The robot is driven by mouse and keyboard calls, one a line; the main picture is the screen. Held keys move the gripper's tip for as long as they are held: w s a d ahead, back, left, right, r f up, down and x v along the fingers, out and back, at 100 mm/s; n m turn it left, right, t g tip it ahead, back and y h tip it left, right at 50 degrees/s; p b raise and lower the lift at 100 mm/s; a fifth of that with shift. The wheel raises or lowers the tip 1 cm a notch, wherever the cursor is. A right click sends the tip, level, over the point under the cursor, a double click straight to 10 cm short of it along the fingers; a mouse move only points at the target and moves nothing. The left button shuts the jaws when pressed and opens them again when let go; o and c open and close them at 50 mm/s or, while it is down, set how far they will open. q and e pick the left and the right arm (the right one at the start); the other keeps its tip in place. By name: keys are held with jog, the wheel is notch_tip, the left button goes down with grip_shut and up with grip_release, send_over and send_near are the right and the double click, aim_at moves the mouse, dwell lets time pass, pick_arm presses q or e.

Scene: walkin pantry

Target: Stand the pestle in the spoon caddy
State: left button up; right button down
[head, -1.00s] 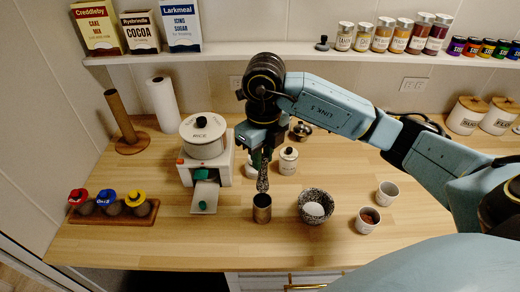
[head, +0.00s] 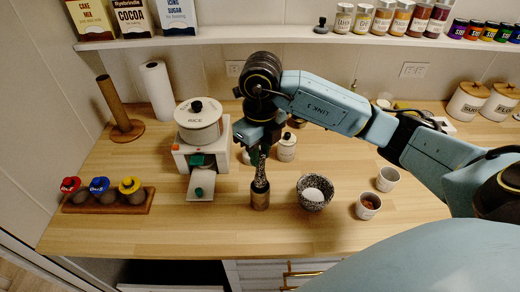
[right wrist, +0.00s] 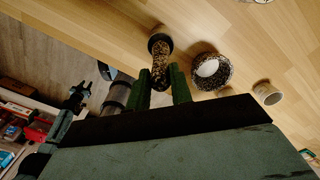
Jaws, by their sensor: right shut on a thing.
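The pestle (head: 260,174) is a slim speckled grey-and-black rod, upright in the head view. My right gripper (head: 259,150) is shut on its upper part. Its lower end is at the mouth of the spoon caddy (head: 260,199), a dark bronze cylinder near the counter's front, and looks to be inside the rim; how deep is hidden. In the right wrist view the pestle (right wrist: 157,86) runs between the green fingers toward the caddy (right wrist: 160,42).
A speckled mortar (head: 315,192) with a white thing in it stands just right of the caddy. Two cups (head: 368,206) are farther right. A rice dispenser (head: 199,125) and a white jar (head: 287,147) stand behind. A wooden rack (head: 108,203) is at left.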

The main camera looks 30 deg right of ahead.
aim_at(260, 175)
jog(key=shift+f+b, duration=2.9)
jog(key=shift+f, duration=0.7)
jog(key=shift+f+b, duration=0.55)
jog(key=shift+f, duration=0.05)
jog(key=c, duration=1.2)
grip_release()
jog(key=shift+o, duration=0.5)
jog(key=o, duration=0.4)
jog(key=shift+r+p, duration=2.4)
jog(key=shift+r, duration=1.15)
